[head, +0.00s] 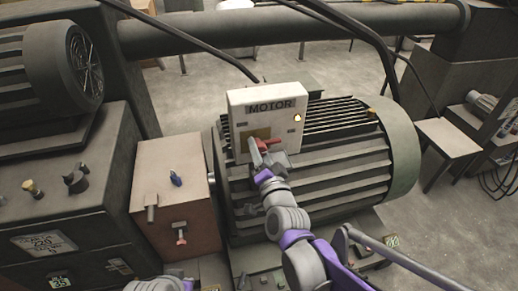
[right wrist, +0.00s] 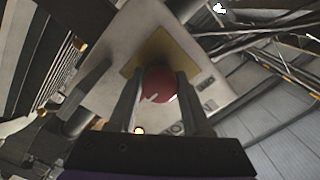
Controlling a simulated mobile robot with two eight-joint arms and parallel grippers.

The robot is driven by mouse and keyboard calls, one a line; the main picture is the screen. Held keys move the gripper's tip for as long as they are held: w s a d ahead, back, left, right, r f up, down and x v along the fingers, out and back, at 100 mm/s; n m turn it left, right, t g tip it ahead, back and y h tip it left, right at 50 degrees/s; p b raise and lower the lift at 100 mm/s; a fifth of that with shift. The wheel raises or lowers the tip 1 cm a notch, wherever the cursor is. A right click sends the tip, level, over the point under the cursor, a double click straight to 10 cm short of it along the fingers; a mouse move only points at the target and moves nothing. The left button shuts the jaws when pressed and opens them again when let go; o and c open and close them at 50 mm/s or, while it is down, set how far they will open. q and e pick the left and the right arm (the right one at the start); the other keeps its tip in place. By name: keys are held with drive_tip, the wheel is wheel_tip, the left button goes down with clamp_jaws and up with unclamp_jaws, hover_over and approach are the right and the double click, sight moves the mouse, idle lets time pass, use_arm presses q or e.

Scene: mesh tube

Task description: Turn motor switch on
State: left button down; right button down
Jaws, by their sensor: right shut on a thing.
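The white motor switch box (head: 290,97) stands on top of the ribbed grey motor (head: 335,160), with a "MOTOR" label and a small lit yellowish lamp (head: 298,118). Its red switch handle (head: 272,143) sits over a yellow plate (head: 259,133) and points to the right in the head view. My right gripper (head: 262,154) is at the handle. In the right wrist view the rounded red handle end (right wrist: 158,84) is between the two fingers, in front of the yellow plate (right wrist: 152,47). My left gripper is not clearly seen; only part of my left arm shows at the bottom edge.
A reddish-brown box (head: 172,195) with a blue knob (head: 175,179) stands left of the motor. A dark control cabinet (head: 60,190) with knobs is farther left. A thick pipe (head: 290,27) and black cables run behind the switch box.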

idle(0.4)
drive_tip(key=shift+c, duration=1.7)
unclamp_jaws()
drive_tip(key=v, duration=1.1)
drive_tip(key=shift+w, duration=0.1)
